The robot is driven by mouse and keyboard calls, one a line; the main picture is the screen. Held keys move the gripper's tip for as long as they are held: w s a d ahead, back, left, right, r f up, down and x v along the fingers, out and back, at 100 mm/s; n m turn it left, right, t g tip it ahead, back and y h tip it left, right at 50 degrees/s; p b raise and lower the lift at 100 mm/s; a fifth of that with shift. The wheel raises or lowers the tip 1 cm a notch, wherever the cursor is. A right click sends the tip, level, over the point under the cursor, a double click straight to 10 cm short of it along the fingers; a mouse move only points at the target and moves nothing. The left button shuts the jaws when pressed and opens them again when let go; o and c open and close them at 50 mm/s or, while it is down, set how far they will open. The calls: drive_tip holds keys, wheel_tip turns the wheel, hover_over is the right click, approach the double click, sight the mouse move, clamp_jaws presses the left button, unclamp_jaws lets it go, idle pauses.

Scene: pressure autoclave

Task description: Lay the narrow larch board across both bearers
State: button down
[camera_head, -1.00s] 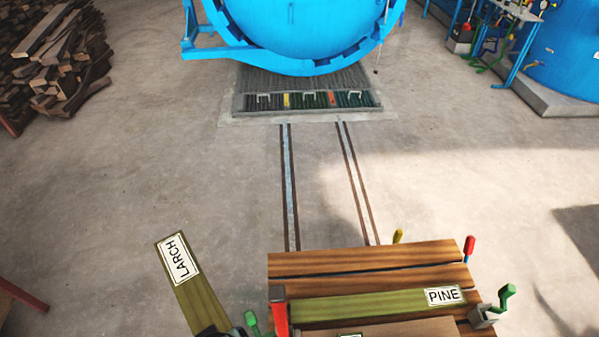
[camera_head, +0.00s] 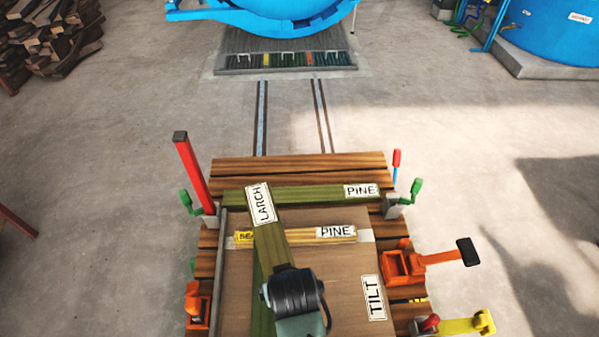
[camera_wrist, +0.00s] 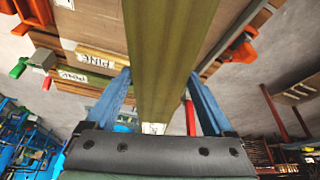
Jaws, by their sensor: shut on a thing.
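The greenish larch board (camera_head: 270,236), with a white LARCH label at its far end, shows over the trolley load in the head view. It runs slightly aslant, away from me. My gripper (camera_wrist: 160,78) is shut on it; in the wrist view the larch board (camera_wrist: 168,40) passes between the blue fingers. In the head view my wrist hides the grip. A yellowish pine strip (camera_head: 305,235), with a partly covered yellow tag starting "BE", lies crosswise under the larch board. It may be a bearer. I cannot make out a second bearer, nor whether the larch touches anything.
A green pine board (camera_head: 315,193) lies across the back of the trolley deck (camera_head: 300,168). A brown panel (camera_head: 345,275) carries a TILT label. A red post (camera_head: 192,170) rises at back left. Green handles and orange clamps (camera_head: 403,265) line the sides. Rails lead to the blue autoclave (camera_head: 265,15).

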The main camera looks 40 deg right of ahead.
drive_tip(key=s+d+f+m+h+b, duration=0.1)
drive_tip(key=s+d+f+m+b, duration=0.2)
drive_tip(key=d+f, duration=0.55)
drive_tip(key=shift+w+d+f+b, duration=0.1)
drive_tip(key=shift+d+f+b, duration=0.2)
drive_tip(key=shift+f, duration=1.15)
drive_tip(key=shift+d+f+b, duration=0.25)
drive_tip(key=shift+d+f, duration=0.1)
drive_tip(key=shift+f, duration=1.1)
drive_tip(key=shift+w+d+f+b, duration=0.1)
drive_tip(key=shift+d+f+b, duration=0.2)
drive_tip(key=shift+f, duration=1.15)
drive_tip(key=shift+s+f, duration=0.1)
drive_tip(key=shift+f, duration=0.1)
unclamp_jaws()
